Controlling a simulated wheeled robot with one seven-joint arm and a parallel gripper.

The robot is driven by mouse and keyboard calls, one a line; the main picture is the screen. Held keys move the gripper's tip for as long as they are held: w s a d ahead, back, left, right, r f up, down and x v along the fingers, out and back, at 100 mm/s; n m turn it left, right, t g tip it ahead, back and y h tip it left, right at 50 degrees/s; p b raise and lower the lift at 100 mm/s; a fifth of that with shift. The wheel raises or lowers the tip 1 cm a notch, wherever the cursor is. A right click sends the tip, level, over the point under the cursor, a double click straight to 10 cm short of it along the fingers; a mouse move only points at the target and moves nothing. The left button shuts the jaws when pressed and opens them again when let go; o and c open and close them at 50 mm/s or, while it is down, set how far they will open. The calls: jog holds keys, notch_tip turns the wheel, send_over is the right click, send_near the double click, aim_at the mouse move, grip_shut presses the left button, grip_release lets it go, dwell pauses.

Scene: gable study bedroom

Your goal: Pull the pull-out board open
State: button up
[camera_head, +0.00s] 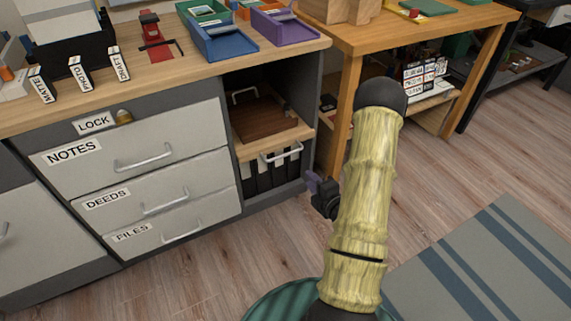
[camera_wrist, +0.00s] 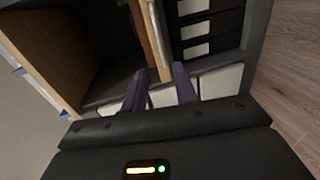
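The pull-out board (camera_head: 272,137) is a light wood shelf in the open bay of the grey cabinet, with a silver bar handle (camera_head: 282,153) at its front edge. It looks pushed in, roughly flush with the bay's front. In the wrist view the board's edge (camera_wrist: 158,48) runs upright between my two purple fingers. My gripper (camera_wrist: 159,84) is open, its fingertips apart with nothing visibly held. In the head view my gripper (camera_head: 319,187) is in front of the bay, right of and below the handle, partly hidden behind my arm.
A dark brown tray (camera_head: 262,120) with a handle sits on the board. Black binders (camera_head: 270,176) stand below it; they also show in the wrist view (camera_wrist: 208,28). A wooden desk leg (camera_head: 346,115) stands right of the bay. The floor (camera_head: 255,245) in front is mostly clear.

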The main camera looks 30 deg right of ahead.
aim_at(285, 155)
dwell(0.3)
jog(key=b+x, duration=0.5)
jog(key=x, duration=1.2)
jog(key=shift+w, duration=0.25)
jog(key=shift+c, duration=0.2)
grip_shut()
